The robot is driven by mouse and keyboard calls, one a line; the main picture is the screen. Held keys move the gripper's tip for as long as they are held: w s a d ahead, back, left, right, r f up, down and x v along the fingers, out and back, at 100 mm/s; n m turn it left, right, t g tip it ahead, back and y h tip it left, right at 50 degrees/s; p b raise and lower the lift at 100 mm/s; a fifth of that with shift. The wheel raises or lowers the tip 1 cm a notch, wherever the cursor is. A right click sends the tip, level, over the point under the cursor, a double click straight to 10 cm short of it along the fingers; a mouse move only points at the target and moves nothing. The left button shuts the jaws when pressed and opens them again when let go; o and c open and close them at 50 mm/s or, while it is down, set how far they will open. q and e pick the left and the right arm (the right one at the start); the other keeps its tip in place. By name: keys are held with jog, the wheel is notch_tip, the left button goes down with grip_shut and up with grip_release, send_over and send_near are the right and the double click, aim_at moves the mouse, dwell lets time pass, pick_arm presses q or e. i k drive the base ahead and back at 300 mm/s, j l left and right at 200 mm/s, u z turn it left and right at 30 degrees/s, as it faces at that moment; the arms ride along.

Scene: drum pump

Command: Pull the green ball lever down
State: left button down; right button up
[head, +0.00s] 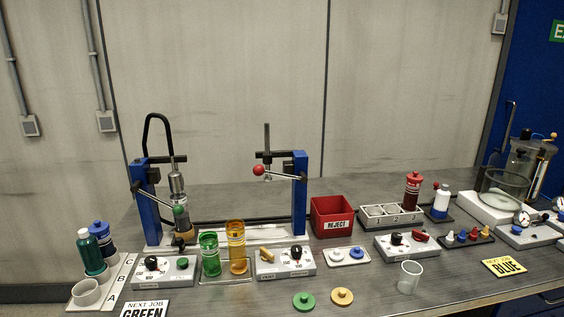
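The green ball (180,210) sits on the end of a thin lever arm on the left press, in the head view. The lever arm (158,200) slopes down to the right from a pivot on the blue column (148,212). The ball is in front of the press's metal spindle and overlaps it in the picture. A second lever with a red ball (258,170) is on the right press, beside its blue column (299,205). Neither of my grippers shows in this view.
Green (209,255) and amber (237,241) cups stand in front of the presses, between two grey control boxes (163,272) (286,262). A red reject bin (332,216) is to the right. Bottles stand at the far left. Some bare table lies at the front.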

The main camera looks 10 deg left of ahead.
aim_at(178, 210)
jog(key=k+j+u, duration=0.1)
jog(key=j, duration=0.35)
jog(key=k+j, duration=0.15)
jog(key=j, duration=0.35)
jog(key=k+j+u, duration=0.15)
jog(key=j, duration=0.3)
